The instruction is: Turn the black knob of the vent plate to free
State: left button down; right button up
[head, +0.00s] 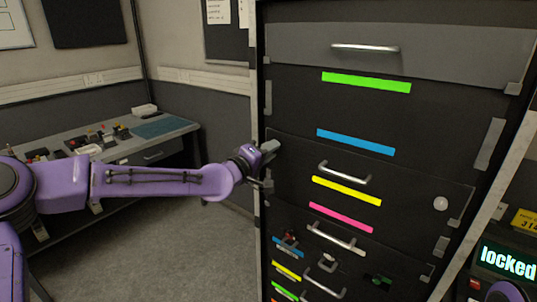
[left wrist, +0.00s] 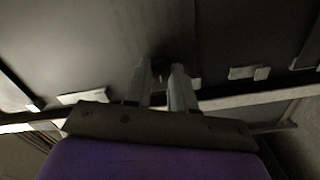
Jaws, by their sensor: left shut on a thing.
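My left gripper (head: 268,164) is at the left edge of the tall dark cabinet front, beside a dark panel (head: 400,188) that I take to be the vent plate. In the left wrist view my left gripper (left wrist: 160,72) has its two grey fingers close together on a small dark piece (left wrist: 158,67), which looks like the black knob. The fingers hide most of it, and its turn angle cannot be read. In the head view the knob is hidden behind the gripper.
The cabinet has silver handles (head: 365,48), coloured strips (head: 366,82) and a white round knob (head: 440,203). A small screen (head: 508,262) at lower right reads "locked". A desk (head: 175,128) with small items stands behind my left arm. Grey floor (head: 215,235) is clear.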

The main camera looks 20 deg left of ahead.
pick_arm(q)
jog(key=shift+f+n, duration=0.1)
jog(key=shift+n, duration=0.4)
dwell(0.3)
jog(key=c, duration=0.9)
grip_release()
jog(key=shift+c, duration=0.2)
jog(key=b+v, duration=0.2)
jog(key=v, duration=0.8)
jog(key=shift+s, duration=0.3)
jog(key=shift+a, duration=0.1)
